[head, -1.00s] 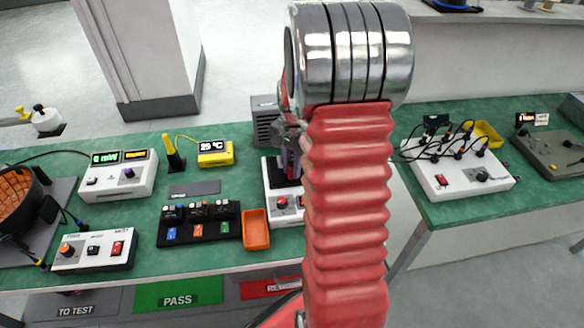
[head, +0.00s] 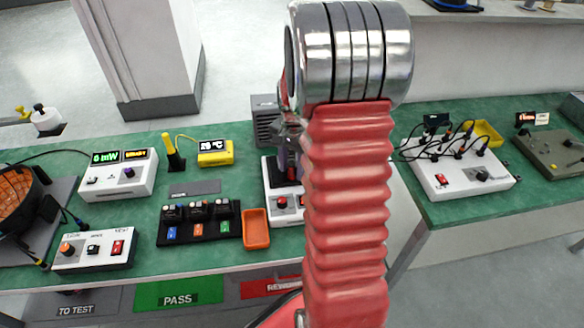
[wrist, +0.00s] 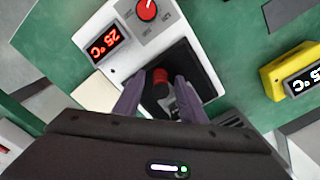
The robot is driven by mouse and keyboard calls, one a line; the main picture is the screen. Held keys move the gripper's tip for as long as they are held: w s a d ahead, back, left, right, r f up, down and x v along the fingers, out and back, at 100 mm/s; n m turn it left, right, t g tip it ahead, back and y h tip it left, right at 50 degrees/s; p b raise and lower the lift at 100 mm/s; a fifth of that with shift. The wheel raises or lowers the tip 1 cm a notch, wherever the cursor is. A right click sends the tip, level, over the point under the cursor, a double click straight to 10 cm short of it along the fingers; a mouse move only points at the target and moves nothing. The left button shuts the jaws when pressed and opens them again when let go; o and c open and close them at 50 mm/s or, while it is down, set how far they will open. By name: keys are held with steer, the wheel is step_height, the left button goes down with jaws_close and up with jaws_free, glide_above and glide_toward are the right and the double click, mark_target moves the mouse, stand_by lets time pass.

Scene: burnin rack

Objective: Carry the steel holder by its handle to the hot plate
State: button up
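The hot plate (wrist: 112,68) is a white box with a red 25 °C display, a red knob and a black top; it also shows in the head view (head: 282,216), partly behind my arm. A holder with a red handle end (wrist: 160,76) and a dark, metallic body stands over the black top. The red part shows small in the head view (head: 291,173). My gripper (wrist: 158,84) has its purple fingers on either side of the holder, apart, with a gap visible beside the red end. The holder's lower part is mostly hidden.
A black rack (head: 199,238) with several modules and an orange tray (head: 255,229) sit left of the hot plate. A yellow temperature meter (head: 215,153) stands behind them. A grey vented box (head: 264,112) is behind the hot plate. A second bench (head: 480,208) is at the right.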

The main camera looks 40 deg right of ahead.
step_height(320, 180, up, 12)
stand_by(0.6)
steer(key=shift+s, duration=0.1)
steer(key=s+a+r+n+t, duration=0.1)
steer(key=s+a+r+n, duration=0.2)
steer(key=a, duration=0.4)
steer(key=s+a+r+n+t, duration=0.1)
steer(key=a+r+n, duration=0.25)
steer(key=a, duration=0.35)
steer(key=s+a+r+n+t, duration=0.1)
steer(key=s+a+n+t, duration=0.2)
steer(key=s+a+n, duration=0.5)
steer(key=s+a, duration=0.2)
steer(key=a, duration=0.2)
steer(key=shift+s+a+r, duration=0.15)
steer(key=shift+s+r, duration=0.1)
steer(key=shift+r, duration=0.15)
steer(key=shift+n, duration=0.25)
steer(key=shift+c, duration=0.7)
steer(key=shift+a, duration=0.1)
